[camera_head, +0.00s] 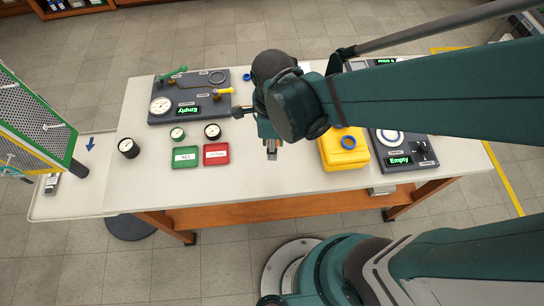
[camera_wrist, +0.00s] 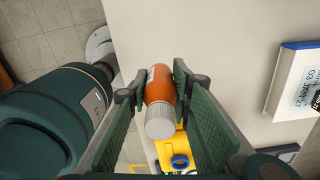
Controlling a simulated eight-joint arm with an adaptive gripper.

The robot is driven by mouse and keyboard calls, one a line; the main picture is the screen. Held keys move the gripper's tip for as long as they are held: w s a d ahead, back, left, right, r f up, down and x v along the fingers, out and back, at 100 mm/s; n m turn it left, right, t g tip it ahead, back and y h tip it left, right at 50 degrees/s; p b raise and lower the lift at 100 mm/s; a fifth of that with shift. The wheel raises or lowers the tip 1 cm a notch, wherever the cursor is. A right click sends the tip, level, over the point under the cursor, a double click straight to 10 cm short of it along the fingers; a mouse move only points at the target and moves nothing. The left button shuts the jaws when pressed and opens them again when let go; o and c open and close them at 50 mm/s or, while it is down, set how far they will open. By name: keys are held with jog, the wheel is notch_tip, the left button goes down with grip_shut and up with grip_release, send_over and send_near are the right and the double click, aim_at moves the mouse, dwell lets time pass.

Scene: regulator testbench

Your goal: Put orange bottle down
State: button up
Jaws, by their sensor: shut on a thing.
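In the wrist view, my gripper (camera_wrist: 158,92) is shut on the orange bottle (camera_wrist: 159,83), with a green pad on each side of it. The bottle has a ribbed pale grey cap (camera_wrist: 160,122) that points toward the bottom of the picture, and part of a white label shows. In the head view, my gripper (camera_head: 271,148) is over the table, between the red tray and the yellow case. There the bottle is not clearly visible; my arm and gripper cover that spot. I cannot tell whether the bottle touches the table.
The white table (camera_head: 290,183) has bare surface at front centre. A green tray (camera_head: 185,157) and a red tray (camera_head: 216,154) lie to the left, with round gauges (camera_head: 128,148) nearby. A yellow case (camera_head: 343,156) and a grey test panel (camera_head: 405,150) stand to the right.

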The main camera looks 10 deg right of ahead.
jog(key=shift+f+b, duration=0.6)
jog(key=shift+f, duration=2.2)
jog(key=shift+f+b, duration=0.55)
jog(key=shift+f, duration=1.55)
jog(key=shift+f, duration=0.1)
jog(key=o, duration=0.5)
jog(key=shift+c, duration=0.2)
jog(key=o, duration=0.5)
jog(key=shift+c, duration=0.2)
jog(key=shift+r, duration=0.2)
jog(key=shift+r+p, duration=1.35)
jog(key=shift+r, duration=4.6)
